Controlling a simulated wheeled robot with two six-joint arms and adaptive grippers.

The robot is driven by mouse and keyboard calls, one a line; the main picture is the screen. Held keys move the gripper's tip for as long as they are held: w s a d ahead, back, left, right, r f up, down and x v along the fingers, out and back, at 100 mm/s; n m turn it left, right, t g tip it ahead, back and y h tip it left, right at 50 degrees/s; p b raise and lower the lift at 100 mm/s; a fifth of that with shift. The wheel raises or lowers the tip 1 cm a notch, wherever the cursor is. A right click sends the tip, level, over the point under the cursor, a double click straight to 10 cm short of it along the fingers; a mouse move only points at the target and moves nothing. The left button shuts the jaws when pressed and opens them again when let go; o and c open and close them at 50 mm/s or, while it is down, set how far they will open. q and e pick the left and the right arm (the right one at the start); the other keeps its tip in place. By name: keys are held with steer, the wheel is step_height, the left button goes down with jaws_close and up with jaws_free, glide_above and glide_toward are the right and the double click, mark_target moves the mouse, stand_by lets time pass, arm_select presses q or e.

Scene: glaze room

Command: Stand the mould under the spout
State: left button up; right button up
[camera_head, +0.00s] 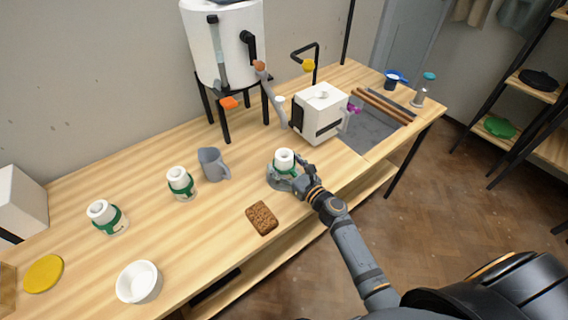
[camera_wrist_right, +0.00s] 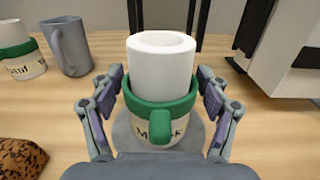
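A white cylindrical mould (camera_head: 284,157) with a green band stands upright on a grey disc (camera_head: 273,181) on the table. It shows large in the right wrist view (camera_wrist_right: 160,70), its green tab and partly hidden label facing the camera. My right gripper (camera_head: 293,178) is around it, one finger on each side, with narrow gaps beside the band, so it looks open. Two more banded moulds, a middle one (camera_head: 181,184) and a left one (camera_head: 106,217), stand further left. A white tank (camera_head: 228,50) on black legs is behind, with a tap (camera_head: 249,45). My left gripper is out of view.
A grey jug (camera_head: 211,164) stands left of the held-around mould, and a brown block (camera_head: 261,218) lies in front. A white box-shaped machine (camera_head: 320,112) stands behind right. A white bowl (camera_head: 139,282) and yellow disc (camera_head: 44,273) are at the left.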

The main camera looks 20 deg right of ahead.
steer(key=shift+o, duration=0.3)
steer(key=shift+r+p, duration=0.25)
steer(key=shift+p, duration=0.05)
steer(key=b+v, duration=0.2)
steer(key=v, duration=0.1)
steer(key=b+v, duration=0.2)
steer(key=v, duration=0.2)
steer(key=f+b+v, duration=0.1)
steer(key=b+v, duration=0.1)
steer(key=v, duration=0.2)
steer(key=shift+s+d+r+b, duration=0.15)
steer(key=shift+s+r+b, duration=0.1)
steer(key=shift+s+b, duration=0.35)
steer(key=shift+r, duration=0.2)
